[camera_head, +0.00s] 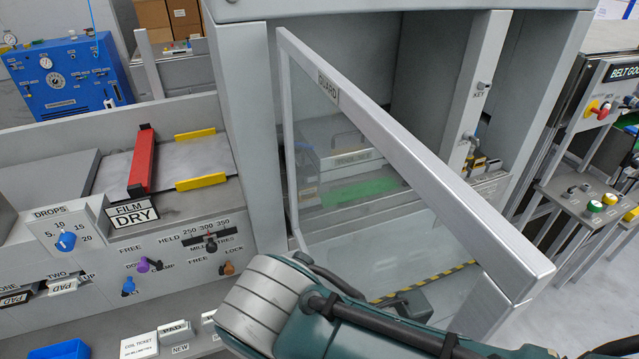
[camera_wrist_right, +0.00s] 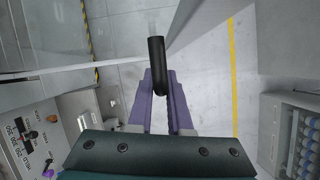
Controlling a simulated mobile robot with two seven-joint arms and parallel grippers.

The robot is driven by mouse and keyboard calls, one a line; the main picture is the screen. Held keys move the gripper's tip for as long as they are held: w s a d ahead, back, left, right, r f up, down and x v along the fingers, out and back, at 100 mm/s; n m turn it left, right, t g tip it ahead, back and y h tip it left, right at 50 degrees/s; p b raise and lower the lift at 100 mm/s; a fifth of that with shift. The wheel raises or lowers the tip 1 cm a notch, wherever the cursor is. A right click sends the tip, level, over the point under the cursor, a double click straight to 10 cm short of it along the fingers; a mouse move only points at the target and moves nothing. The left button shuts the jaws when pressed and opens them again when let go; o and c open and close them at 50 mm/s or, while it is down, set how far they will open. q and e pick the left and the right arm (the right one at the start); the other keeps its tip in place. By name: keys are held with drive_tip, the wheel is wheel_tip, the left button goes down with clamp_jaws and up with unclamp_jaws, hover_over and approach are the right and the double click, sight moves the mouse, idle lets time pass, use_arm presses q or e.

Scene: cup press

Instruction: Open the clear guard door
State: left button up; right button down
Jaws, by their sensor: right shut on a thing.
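The clear guard door (camera_head: 400,150) has a grey frame and a GUARD label. In the head view it stands swung out from the press opening, with its left upright beside the press's left post and its free edge toward me at lower right. The door's black handle (camera_wrist_right: 156,60) shows in the right wrist view. My right gripper (camera_wrist_right: 161,82), with purple fingers, is shut on the handle. My right arm crosses the bottom of the head view; its gripper is hidden there. My left gripper is in neither view.
Inside the press is a tool set block (camera_head: 345,150) above a green strip. A post with a KEY label (camera_head: 484,85) stands at the right of the opening. A control panel with knobs (camera_head: 65,240) is at left. A belt machine (camera_head: 590,110) stands at right, beyond open floor.

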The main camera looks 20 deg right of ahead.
drive_tip(key=shift+f, duration=0.1)
drive_tip(key=c, duration=0.8)
unclamp_jaws()
drive_tip(key=shift+c, duration=0.2)
drive_tip(key=shift+a+r, duration=0.15)
drive_tip(key=shift+r, duration=0.25)
drive_tip(key=v, duration=0.9)
drive_tip(key=shift+p, duration=0.3)
drive_tip(key=shift+r, duration=0.1)
